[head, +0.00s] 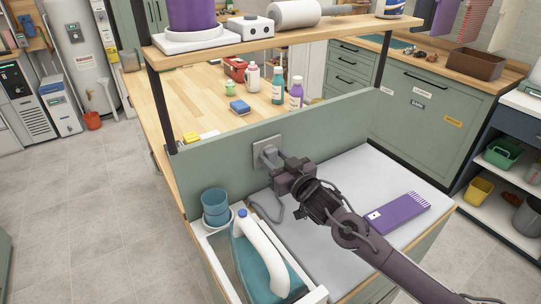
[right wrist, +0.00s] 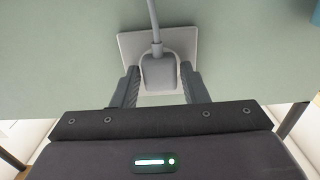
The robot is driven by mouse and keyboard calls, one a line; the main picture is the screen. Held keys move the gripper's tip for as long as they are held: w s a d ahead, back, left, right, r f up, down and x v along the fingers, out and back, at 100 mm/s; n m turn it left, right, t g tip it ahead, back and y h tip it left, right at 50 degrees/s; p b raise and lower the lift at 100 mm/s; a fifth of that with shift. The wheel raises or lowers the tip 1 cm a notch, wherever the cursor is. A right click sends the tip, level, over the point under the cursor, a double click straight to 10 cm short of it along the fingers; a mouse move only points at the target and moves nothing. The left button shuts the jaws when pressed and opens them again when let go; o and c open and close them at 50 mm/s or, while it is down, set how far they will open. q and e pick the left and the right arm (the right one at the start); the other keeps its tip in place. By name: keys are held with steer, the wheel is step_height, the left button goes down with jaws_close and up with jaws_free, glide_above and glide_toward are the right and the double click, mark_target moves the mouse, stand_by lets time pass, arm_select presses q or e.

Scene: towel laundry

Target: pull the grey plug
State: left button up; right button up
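The grey plug (right wrist: 158,72) sits in a wall socket plate (right wrist: 128,46) on the green upright panel, its grey cord running upward in the right wrist view. In the head view the plug (head: 268,153) is at the panel, with a cord (head: 270,210) looping down to the worktop. My right gripper (right wrist: 160,84) faces the socket, one finger on each side of the plug. Thin light slivers show between fingers and plug, so it looks open around it; contact is hard to judge. My left gripper is not in view.
A purple box (head: 398,212) lies on the pale worktop (head: 350,180) to the right. A shelf (head: 260,42) and bottles (head: 296,92) are behind the panel.

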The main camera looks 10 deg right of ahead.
jaws_close()
steer(key=shift+s+f, duration=0.1)
steer(key=shift+s, duration=0.05)
steer(key=shift+s+d+p, duration=0.35)
steer(key=shift+s+p, duration=0.1)
steer(key=shift+s, duration=0.2)
steer(key=shift+p+v, duration=1)
steer(key=shift+v, duration=1.15)
